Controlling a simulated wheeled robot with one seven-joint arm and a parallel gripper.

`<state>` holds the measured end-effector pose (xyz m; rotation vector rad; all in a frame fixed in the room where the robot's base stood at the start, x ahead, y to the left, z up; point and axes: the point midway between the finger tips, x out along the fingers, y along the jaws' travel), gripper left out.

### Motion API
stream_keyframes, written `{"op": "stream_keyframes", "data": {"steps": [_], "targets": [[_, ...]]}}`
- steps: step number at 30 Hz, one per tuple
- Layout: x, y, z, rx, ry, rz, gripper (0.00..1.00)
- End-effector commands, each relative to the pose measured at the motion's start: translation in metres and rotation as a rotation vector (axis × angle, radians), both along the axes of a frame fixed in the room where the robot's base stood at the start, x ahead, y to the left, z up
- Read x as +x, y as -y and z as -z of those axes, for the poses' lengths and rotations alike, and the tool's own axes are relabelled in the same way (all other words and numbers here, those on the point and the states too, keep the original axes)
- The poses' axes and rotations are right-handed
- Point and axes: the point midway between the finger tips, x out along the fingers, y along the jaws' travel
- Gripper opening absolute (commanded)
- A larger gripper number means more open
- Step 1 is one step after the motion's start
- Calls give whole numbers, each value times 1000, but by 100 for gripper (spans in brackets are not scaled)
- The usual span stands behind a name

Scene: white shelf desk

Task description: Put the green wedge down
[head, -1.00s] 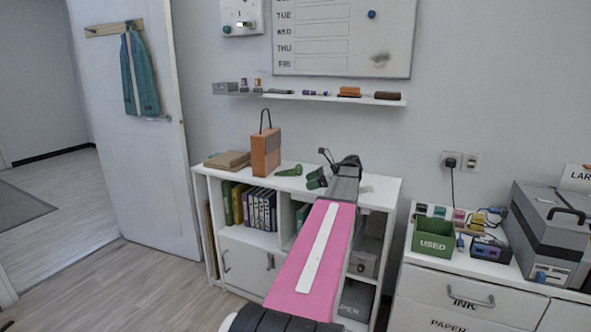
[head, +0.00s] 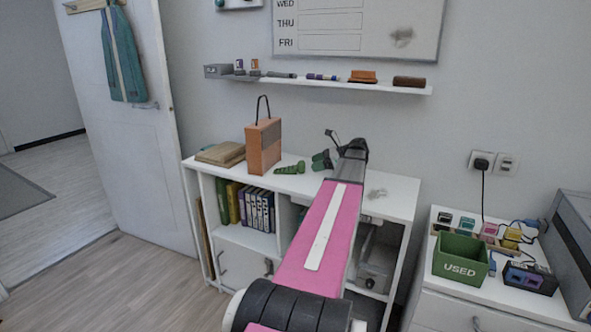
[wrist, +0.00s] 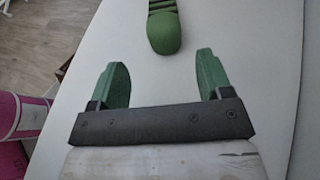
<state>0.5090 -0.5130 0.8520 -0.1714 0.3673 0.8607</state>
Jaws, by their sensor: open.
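The green wedge (head: 290,168), a ribbed piece, lies on top of the white shelf desk (head: 398,190), right of the orange-brown box. In the wrist view the wedge (wrist: 164,30) shows at the top, with a rounded near end and ridges behind it; its far end is cut off. My gripper (head: 322,160) has green fingers and is just right of the wedge in the head view. In the wrist view my gripper (wrist: 162,70) is open and empty, with the wedge beyond the fingertips and apart from them.
An orange-brown box with a handle (head: 263,147) and flat brown boards (head: 221,154) stand at the left of the desk top. A wall ledge (head: 350,84) with markers is above. A green USED bin (head: 460,258) sits on the right cabinet.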

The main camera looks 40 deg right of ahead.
Motion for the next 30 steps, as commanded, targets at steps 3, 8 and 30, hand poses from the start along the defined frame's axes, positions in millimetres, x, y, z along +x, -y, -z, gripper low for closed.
{"op": "stream_keyframes", "data": {"steps": [3, 8, 30], "targets": [[11, -14, 7, 1, -1, -1, 72], [19, -22, 11, 1, -1, 0, 72], [55, -56, 23, 0, 0, 0, 56]]}}
